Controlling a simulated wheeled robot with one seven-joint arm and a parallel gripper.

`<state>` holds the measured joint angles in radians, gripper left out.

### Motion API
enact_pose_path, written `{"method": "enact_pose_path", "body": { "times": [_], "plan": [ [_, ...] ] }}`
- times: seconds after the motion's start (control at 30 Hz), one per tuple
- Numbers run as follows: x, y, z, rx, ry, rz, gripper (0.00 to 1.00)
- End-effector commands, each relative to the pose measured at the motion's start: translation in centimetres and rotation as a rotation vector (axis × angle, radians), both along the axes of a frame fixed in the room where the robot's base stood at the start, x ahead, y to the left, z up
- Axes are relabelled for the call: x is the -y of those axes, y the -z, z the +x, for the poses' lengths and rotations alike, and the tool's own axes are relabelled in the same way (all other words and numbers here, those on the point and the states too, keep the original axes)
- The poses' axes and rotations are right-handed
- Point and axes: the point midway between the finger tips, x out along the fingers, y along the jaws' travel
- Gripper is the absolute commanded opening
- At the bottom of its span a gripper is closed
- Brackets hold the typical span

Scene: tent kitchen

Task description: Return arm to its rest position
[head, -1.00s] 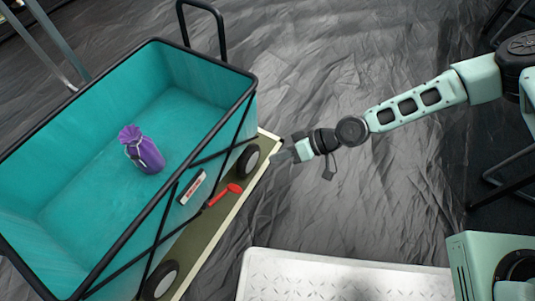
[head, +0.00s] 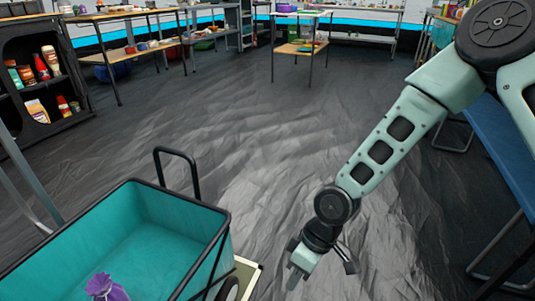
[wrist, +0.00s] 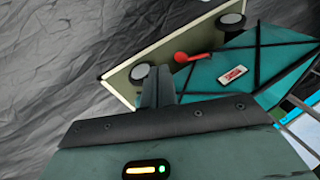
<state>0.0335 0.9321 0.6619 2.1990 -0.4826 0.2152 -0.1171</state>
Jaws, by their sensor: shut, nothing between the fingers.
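My gripper (head: 296,277) is at the lower middle of the head view, at the end of my arm, which reaches down from the upper right. It is shut and empty, and points downward just right of the teal wagon (head: 75,245). In the wrist view the shut fingers (wrist: 157,88) show in front of the wagon's wheels and side. I cannot tell the exact gap between fingers and wagon. A purple tied pouch (head: 106,288) lies inside the wagon, partly cut off by the bottom edge.
Wrinkled dark floor (head: 215,110) lies open beyond the wagon. A black shelf (head: 38,75) with bottles stands at the left. A blue bench (head: 505,145) is at the right, beside my arm. Tables stand at the back, one with a wooden lower shelf (head: 300,47).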

Motion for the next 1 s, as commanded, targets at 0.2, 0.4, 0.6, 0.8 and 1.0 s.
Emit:
{"method": "enact_pose_path", "body": {
  "times": [0.2, 0.4, 0.6, 0.8, 1.0],
  "plan": [
    [2.8, -8.0, -1.6, 0.062, 0.035, -0.188, 0.0],
    [5.0, -14.9, -4.2, 0.112, 0.118, -0.302, 0.0],
    [6.6, -20.6, -7.4, 0.144, 0.219, -0.349, 0.0],
    [7.7, -24.1, -10.2, 0.155, 0.293, -0.352, 0.0],
    [8.3, -27.4, -12.2, 0.15, 0.348, -0.34, 0.0]
  ]
}}
